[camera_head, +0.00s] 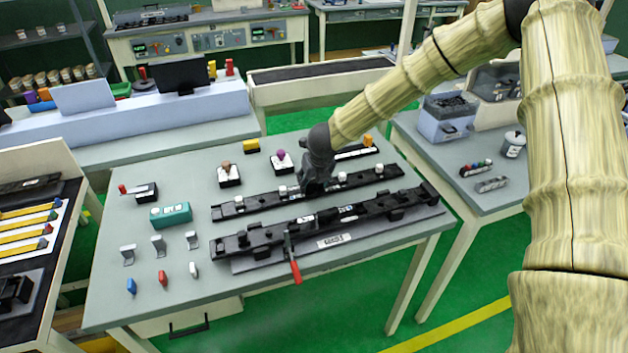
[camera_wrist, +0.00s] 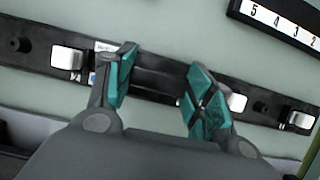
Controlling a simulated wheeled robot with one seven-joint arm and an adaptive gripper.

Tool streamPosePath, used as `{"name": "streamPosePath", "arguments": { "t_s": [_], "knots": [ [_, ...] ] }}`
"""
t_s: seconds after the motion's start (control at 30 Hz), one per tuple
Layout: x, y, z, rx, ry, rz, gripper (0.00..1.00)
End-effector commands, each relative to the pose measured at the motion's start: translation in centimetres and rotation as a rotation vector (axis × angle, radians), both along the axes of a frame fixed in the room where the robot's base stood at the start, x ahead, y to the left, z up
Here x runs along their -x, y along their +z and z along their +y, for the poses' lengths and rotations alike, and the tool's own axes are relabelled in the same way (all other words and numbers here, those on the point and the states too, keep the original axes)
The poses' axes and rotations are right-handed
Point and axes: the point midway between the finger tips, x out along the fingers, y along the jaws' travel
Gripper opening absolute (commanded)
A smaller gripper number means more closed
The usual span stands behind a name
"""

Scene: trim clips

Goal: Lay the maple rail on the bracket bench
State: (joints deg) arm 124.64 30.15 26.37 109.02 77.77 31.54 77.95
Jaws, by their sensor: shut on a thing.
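A long black rail (camera_head: 256,203) with several pale square blocks along it stretches across the middle of the grey table. I take it for the maple rail; its small white label is too blurred to read. My gripper (camera_head: 313,188) is over its middle. In the wrist view, the teal-padded fingers of my gripper (camera_wrist: 164,90) are on either side of the rail's narrow middle (camera_wrist: 152,80), shut on it. I cannot tell whether the rail touches the table. The longer black bracket bench (camera_head: 268,238) lies just in front, with a red-handled lever (camera_head: 293,262) at its front.
A teal box (camera_head: 171,215) and several small metal clips (camera_head: 158,246) are on the table's left. Small dark blocks with knobs (camera_head: 229,175) stand behind the rail. A numbered strip (camera_wrist: 280,25) shows in the wrist view. The front right of the tabletop is bare.

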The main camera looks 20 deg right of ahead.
Motion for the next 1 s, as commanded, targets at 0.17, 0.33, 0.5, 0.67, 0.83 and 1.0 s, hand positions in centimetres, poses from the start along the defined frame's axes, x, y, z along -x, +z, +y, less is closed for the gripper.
{"name": "streamPosePath", "arguments": {
  "t_s": [0.17,0.33,0.5,0.67,0.83,1.0],
  "knots": [
    [0.0,0.0,0.0,0.000,0.000,0.000,0.78],
    [0.0,0.0,0.0,0.000,0.000,0.000,0.78],
    [0.0,0.0,0.0,0.000,0.000,0.001,0.78],
    [0.4,0.9,0.0,-0.001,-0.001,0.000,0.78],
    [1.3,3.0,0.0,-0.001,0.000,-0.001,0.78],
    [2.3,5.5,-0.1,-0.001,-0.001,-0.002,0.78]
  ]
}}
